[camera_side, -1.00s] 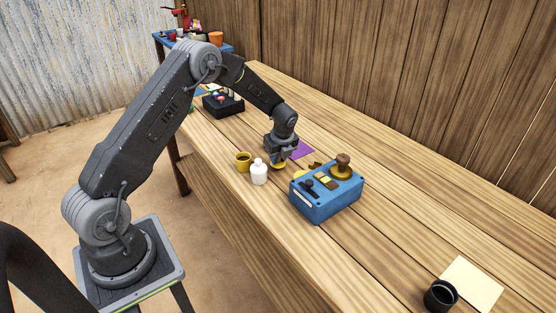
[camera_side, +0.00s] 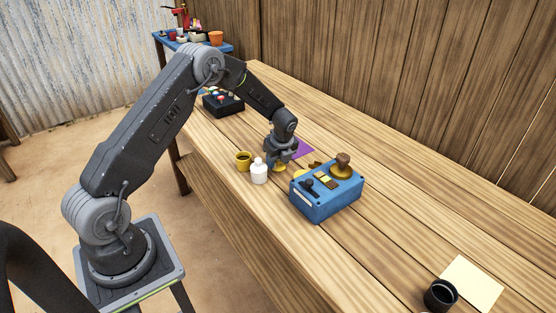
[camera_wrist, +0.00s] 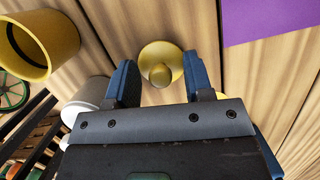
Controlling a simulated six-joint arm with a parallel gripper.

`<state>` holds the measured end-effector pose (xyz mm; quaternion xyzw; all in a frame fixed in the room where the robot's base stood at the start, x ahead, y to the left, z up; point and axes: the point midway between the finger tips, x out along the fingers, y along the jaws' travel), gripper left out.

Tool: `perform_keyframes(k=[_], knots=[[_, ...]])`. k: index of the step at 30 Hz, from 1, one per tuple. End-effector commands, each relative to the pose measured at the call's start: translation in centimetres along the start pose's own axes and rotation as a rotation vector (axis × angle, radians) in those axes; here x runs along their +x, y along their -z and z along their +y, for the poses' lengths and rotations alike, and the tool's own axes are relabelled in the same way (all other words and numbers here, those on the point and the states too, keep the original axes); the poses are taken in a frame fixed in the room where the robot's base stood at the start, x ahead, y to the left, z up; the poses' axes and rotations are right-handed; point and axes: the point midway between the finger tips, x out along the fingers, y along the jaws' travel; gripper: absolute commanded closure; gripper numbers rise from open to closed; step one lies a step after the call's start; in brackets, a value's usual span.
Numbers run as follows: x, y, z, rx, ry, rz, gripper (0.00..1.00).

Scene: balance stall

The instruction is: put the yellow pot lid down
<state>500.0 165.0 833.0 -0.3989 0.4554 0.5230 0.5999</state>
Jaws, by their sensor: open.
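The yellow pot lid (camera_wrist: 161,60) lies on the wooden table with its round knob up, seen from above in the wrist view. In the side view the lid (camera_side: 279,168) shows small below my gripper, partly hidden by it. My gripper (camera_wrist: 158,85) is open, its two blue fingers apart on either side of the lid, with gaps between fingers and lid. In the side view my gripper (camera_side: 280,158) is low over the table. The yellow pot (camera_side: 243,161) stands to the left; it also shows in the wrist view (camera_wrist: 62,35).
A white bottle (camera_side: 259,173) stands close to the lid. A blue box (camera_side: 328,200) with a brown-knobbed weight is to the right. A purple sheet (camera_side: 303,149) lies behind my gripper. A dark cup (camera_side: 440,295) is at the front right. The table between it and the box is clear.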

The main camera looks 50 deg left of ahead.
Motion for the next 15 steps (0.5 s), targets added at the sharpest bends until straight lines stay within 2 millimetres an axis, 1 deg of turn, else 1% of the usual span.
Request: perform_keyframes(k=[2, 5, 15], knots=[[-0.5, -0.1, 0.0, 0.0, 0.001, 0.0, 0.53], [-1.7, -0.1, -0.1, 0.0, 0.003, -0.001, 0.53], [-8.7, -0.1, -0.1, 0.0, 0.004, -0.002, 0.53]])
